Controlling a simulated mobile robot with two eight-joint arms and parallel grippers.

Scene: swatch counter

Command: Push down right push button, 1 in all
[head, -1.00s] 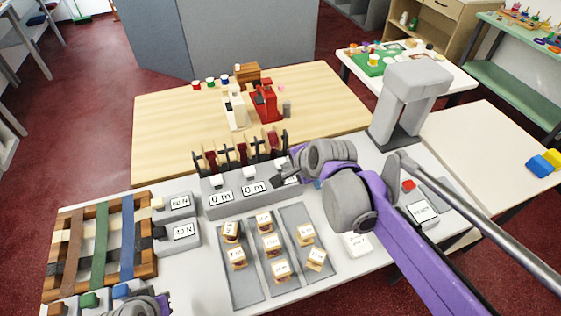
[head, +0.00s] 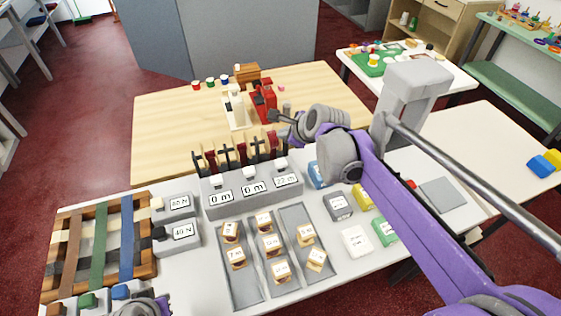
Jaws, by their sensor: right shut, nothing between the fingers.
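A grey counter box (head: 232,201) stands in the middle of the light table with three white push buttons on top and a display under each. The right push button (head: 281,165) is uncovered, and the display below it (head: 287,181) shows a number that looks like 22 m. The left push button (head: 221,173) and middle push button (head: 250,172) have displays reading 0 m. My right gripper (head: 273,116) is shut and empty, up and behind the box in the picture, apart from the buttons. Part of my left arm shows at the bottom left; its fingers are out of view.
Several spools stand on a rack (head: 227,157) behind the box. Wooden blocks lie in grey trays (head: 243,287) in front. A woven strap frame (head: 63,273) is at left. Colored boxes, including a grey one (head: 338,206), sit at right near my arm.

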